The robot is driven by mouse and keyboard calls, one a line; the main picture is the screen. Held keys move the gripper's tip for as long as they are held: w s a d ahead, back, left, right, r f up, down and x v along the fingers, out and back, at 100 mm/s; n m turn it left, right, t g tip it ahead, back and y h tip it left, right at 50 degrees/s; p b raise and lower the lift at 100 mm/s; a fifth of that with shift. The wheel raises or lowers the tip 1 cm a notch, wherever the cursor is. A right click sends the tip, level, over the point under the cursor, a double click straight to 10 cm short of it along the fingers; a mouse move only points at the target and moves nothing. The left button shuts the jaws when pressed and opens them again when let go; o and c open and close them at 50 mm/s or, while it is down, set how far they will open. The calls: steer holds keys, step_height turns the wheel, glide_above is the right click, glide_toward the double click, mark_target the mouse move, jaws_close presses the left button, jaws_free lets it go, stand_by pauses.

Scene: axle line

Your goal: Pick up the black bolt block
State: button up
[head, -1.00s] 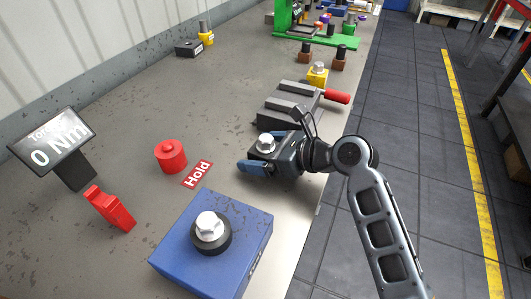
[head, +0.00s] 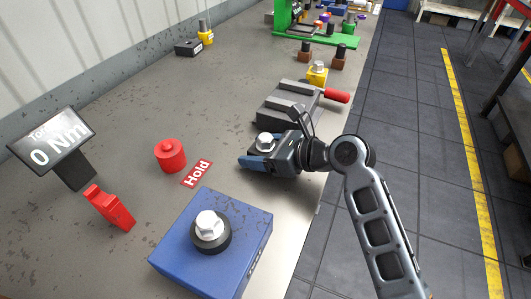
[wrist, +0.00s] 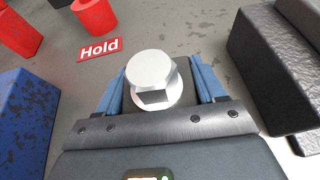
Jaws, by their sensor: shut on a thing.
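The black bolt block, topped by a silver hex bolt head (head: 265,140), stands on the grey bench just in front of the dark vise. My gripper (head: 258,156) reaches in from the right, low over the bench, with its blue fingers shut on the block's sides. In the wrist view the bolt head (wrist: 153,78) sits between the two blue fingers. The block's dark body is mostly hidden by the fingers and gripper, and I cannot tell whether it is clear of the bench.
The dark vise (head: 288,104) with a red handle stands close behind my gripper. A blue block (head: 236,225) with a bolt is nearer, beside a red Hold label (head: 197,173), a red cylinder (head: 171,155) and a torque display (head: 52,147). A yellow bolt block (head: 317,76) is beyond the vise.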

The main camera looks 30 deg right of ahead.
steer(key=c, duration=0.3)
steer(key=shift+r, duration=0.1)
